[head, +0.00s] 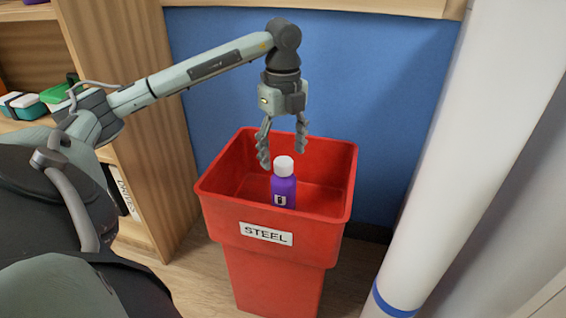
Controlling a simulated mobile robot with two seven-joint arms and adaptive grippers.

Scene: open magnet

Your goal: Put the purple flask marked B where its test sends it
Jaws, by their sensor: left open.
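The purple flask (284,190) has a white cap and a small white label whose dark mark is too small to read. It is upright within the opening of the red bin (268,264), which is labelled STEEL. The front rim seems to cut off its lower end, so I cannot tell whether it rests on anything. My left gripper (283,158) points down over the bin. Its fingers are spread, with the flask's cap just below and between them in the picture. My right gripper is not in view.
A wooden shelf (130,100) stands at the left, with small boxes (24,106) and a partly hidden label. A blue panel (330,80) is behind the bin. A thick white column (465,150) stands close at the right.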

